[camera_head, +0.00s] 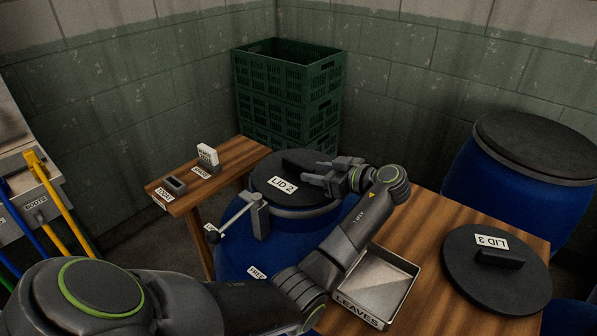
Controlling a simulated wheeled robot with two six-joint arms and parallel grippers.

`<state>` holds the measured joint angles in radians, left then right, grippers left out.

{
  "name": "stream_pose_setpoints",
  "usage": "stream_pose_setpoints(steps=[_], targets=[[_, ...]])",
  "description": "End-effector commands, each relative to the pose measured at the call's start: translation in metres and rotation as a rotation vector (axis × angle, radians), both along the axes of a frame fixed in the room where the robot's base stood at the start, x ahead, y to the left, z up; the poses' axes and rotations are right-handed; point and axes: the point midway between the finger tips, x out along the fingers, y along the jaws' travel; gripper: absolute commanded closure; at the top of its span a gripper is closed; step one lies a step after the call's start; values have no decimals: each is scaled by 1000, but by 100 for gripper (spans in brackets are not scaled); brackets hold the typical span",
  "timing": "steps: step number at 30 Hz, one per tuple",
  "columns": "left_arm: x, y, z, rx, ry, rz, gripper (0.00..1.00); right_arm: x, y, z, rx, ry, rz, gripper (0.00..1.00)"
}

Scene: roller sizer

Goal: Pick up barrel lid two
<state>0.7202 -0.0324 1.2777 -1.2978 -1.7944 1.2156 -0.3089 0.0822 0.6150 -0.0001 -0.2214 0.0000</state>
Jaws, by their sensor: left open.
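Barrel lid two, a round black lid (267,174) with a white "LID 2" label, lies on top of a blue barrel (235,259) at the middle of the view. Its raised dark handle is partly hidden by my left gripper. My left gripper (318,173) is over the right part of the lid, pointing left, with its jaws open close to the handle. I cannot tell whether the fingers touch the handle or are around it. My right gripper is not in view.
A metal clamp lever (259,216) stands at the barrel's front rim. A "LEAVES" tray (405,265) and lid three (456,275) lie on the right wooden table (424,215). A small bench (232,160) holds labelled items. Green crates (270,75) and another lidded blue barrel (480,184) stand behind.

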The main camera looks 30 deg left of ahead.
Motion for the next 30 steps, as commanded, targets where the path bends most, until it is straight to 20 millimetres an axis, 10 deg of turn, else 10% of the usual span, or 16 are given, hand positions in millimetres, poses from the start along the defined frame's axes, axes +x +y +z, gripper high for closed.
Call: stream_pose_setpoints(steps=[26, 30], targets=[[11, 66, -19, 0, 0, 0, 58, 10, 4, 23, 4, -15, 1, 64], [11, 66, -19, 0, 0, 0, 75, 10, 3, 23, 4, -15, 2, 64]])
